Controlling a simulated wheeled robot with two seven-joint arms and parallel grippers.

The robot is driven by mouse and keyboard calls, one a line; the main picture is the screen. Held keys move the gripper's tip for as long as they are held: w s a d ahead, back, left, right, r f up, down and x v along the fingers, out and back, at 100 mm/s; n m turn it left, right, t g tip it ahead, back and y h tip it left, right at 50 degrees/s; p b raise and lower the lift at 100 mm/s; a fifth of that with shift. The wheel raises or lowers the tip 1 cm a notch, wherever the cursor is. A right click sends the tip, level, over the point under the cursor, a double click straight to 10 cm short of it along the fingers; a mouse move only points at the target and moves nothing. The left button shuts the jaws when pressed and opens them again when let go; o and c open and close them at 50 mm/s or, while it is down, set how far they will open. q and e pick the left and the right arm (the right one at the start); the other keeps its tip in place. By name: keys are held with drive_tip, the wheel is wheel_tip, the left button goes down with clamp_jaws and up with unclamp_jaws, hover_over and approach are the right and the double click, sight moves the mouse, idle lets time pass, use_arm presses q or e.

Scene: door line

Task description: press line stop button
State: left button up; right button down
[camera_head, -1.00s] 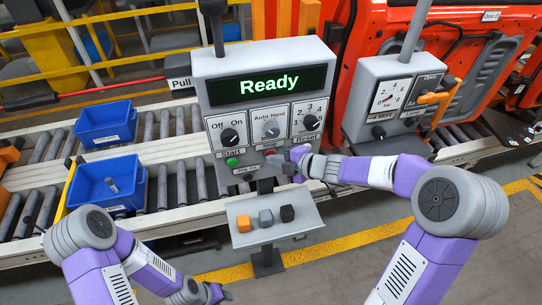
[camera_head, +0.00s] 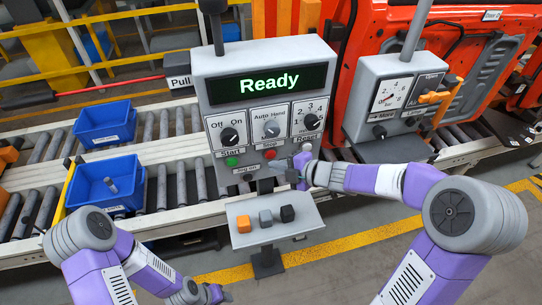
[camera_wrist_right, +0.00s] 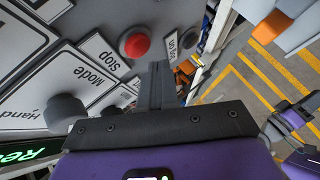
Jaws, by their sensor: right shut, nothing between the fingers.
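The grey control panel (camera_head: 203,95) faces me, its screen reading "Ready" in green. The red button (camera_head: 270,154), labelled Stop, sits low in its middle and is clear of the fingers. In the right wrist view the red button (camera_wrist_right: 135,44) is beside the fingertips, with a gap that I cannot measure. My right gripper (camera_head: 282,177) is shut and empty, just below and right of the red button. Its closed fingers (camera_wrist_right: 157,80) also show in the right wrist view. My left gripper (camera_head: 219,294) is low at the bottom; its jaws are too small to read.
A green Start button (camera_head: 232,161) is left of the red one, a pale Reset button (camera_head: 307,147) right. Knobs sit above. A tray (camera_head: 296,230) with several small cubes stands below. A gauge box (camera_head: 372,77) is at right; blue bins (camera_head: 104,140) are on rollers at left.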

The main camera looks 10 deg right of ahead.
drive_tip(key=s, duration=0.4)
drive_tip(key=shift+s+d+b, duration=0.1)
drive_tip(key=shift+s+b, duration=0.15)
drive_tip(key=shift+b, duration=0.05)
idle(0.5)
